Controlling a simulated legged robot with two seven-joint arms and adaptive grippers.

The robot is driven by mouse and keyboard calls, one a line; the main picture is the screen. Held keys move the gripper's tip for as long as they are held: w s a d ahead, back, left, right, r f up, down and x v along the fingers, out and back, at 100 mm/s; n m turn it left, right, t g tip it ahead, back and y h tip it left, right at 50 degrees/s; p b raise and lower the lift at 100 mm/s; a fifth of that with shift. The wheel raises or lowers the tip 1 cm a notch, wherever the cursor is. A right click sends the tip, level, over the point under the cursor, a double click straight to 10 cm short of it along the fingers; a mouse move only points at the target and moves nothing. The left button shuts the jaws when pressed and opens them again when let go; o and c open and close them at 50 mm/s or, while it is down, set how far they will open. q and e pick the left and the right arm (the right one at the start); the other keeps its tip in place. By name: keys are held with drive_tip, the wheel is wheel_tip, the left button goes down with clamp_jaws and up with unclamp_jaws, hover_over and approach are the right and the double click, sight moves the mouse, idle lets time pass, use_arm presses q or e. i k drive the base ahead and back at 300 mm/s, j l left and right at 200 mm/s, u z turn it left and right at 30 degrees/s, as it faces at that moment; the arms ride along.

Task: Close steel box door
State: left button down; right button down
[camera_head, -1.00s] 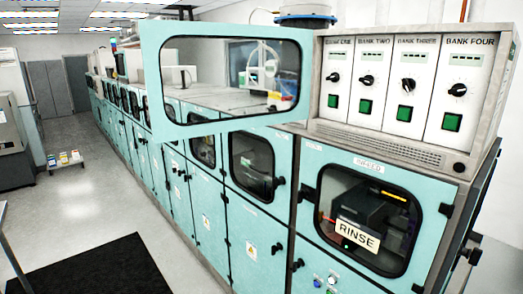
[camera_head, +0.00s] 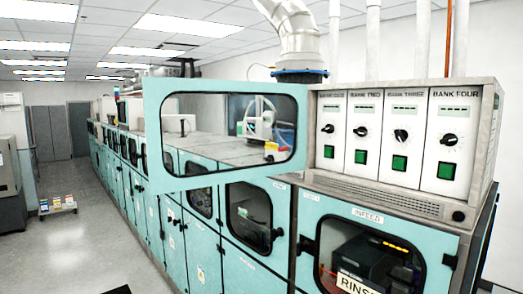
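A teal door (camera_head: 152,130) with a large rounded window stands open above the row of machines, its right edge beside the steel control box (camera_head: 345,185). Through its window I see a flat grey machine top and white equipment. Which edge is hinged I cannot tell. Below the box, a teal front door (camera_head: 307,215) labelled INFEED appears closed, with a black-framed window and a partly cut-off RINSE sign (camera_head: 357,284). Neither of my grippers is in view.
The control box front has several panels with black knobs and green switches. A row of teal machines (camera_head: 172,245) runs back to the left. The grey floor (camera_head: 80,245) at left is open, with a small low cart (camera_head: 57,204) further back. A silver duct (camera_head: 298,35) rises behind.

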sight(156, 90)
drive_tip(key=i+j+z, duration=0.15)
drive_tip(key=z, duration=0.3)
drive_tip(key=j+z, duration=0.3)
drive_tip(key=z, duration=0.2)
drive_tip(key=i+j+z, duration=0.1)
drive_tip(key=j+z, duration=0.15)
drive_tip(key=z, duration=0.2)
